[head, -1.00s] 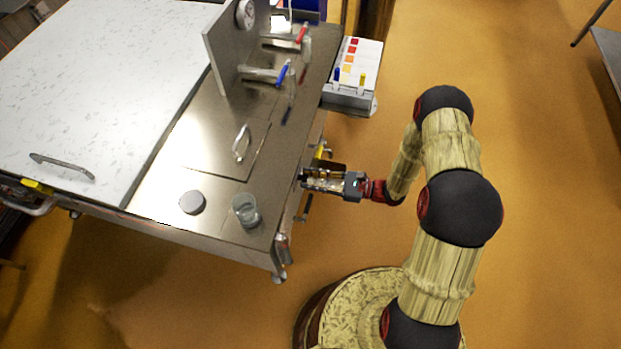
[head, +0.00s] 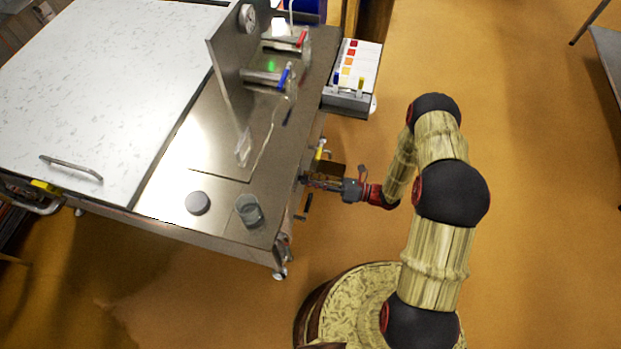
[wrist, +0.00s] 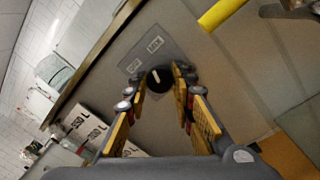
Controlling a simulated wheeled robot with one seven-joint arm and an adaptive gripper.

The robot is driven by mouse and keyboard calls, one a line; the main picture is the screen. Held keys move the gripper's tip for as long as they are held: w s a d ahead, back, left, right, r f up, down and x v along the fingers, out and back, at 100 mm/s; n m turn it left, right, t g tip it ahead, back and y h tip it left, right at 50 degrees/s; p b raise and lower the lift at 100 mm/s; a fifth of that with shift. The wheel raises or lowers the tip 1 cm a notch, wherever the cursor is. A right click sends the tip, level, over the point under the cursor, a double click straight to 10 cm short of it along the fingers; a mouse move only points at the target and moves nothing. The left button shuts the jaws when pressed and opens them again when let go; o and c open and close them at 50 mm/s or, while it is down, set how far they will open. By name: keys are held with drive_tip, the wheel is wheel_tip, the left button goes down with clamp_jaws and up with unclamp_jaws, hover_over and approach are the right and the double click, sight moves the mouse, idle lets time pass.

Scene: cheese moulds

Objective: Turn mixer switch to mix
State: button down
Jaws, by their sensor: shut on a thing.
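The mixer switch is a black round knob (wrist: 159,83) with a white pointer line, on a grey plate (wrist: 170,52) with two small white labels. The pointer slants up-left, roughly toward the left label (wrist: 134,66); the other label (wrist: 155,45) is to its upper right. The lettering is too small to read surely. My gripper (head: 308,181) is at the right side of the steel table. In the wrist view its two yellow-padded fingers (wrist: 160,93) stand on either side of the knob, shut on it. In the head view the knob is hidden.
The steel table top (head: 170,180) holds a grey disc (head: 197,203) and a glass beaker (head: 248,210). Red and blue tap handles (head: 285,77) are at the back. A yellow bar (wrist: 222,12) is near the switch plate. Open floor lies right of my arm.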

drive_tip(key=shift+m, duration=0.9)
drive_tip(key=c, duration=1.6)
unclamp_jaws()
drive_tip(key=shift+o, duration=0.5)
drive_tip(key=shift+d, duration=0.15)
drive_tip(key=v, duration=1.1)
drive_tip(key=shift+s+d, duration=0.25)
drive_tip(key=shift+d, duration=0.05)
drive_tip(key=shift+f, duration=0.1)
